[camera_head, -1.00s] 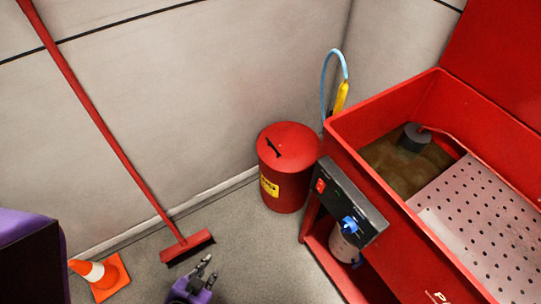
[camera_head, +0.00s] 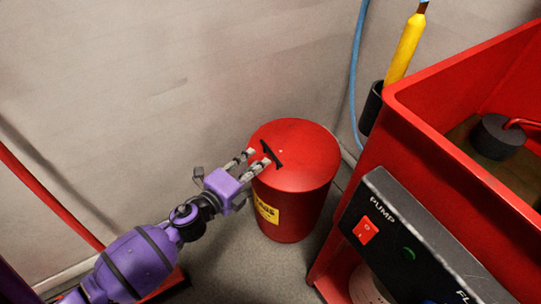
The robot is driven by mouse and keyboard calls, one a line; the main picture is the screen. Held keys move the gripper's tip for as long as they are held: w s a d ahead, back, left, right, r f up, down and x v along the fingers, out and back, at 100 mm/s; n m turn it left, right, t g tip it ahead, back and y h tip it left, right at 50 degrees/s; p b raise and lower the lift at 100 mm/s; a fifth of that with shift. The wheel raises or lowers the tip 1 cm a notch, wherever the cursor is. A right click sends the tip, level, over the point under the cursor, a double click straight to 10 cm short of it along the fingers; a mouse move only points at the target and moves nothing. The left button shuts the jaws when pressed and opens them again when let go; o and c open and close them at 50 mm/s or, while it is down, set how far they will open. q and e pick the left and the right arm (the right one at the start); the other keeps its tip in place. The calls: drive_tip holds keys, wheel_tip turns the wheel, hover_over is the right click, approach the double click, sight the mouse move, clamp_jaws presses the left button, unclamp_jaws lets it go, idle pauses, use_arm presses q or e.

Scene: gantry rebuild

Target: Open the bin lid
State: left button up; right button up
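The red bin (camera_head: 300,212) stands on the floor near the wall, with a yellow label on its side. Its round red lid (camera_head: 308,158) is closed and has a black handle (camera_head: 273,155) on the left part of its top. My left gripper (camera_head: 257,158) reaches in from the lower left, with its fingers over the lid's left edge beside the handle. The two fingers are apart and nothing shows between them. I cannot tell whether the fingertips touch the handle. My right gripper does not show.
A red parts washer (camera_head: 400,135) with a black pump control box (camera_head: 415,245) stands close on the right of the bin. A yellow-handled brush (camera_head: 405,45) and a blue hose (camera_head: 357,75) hang behind it. A red broom handle (camera_head: 45,195) leans at the left.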

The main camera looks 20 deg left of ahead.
sight(269, 149)
use_arm(q)
drive_tip(key=b+x, duration=0.1)
drive_tip(key=x, duration=0.6)
drive_tip(key=shift+w, duration=0.25)
clamp_jaws()
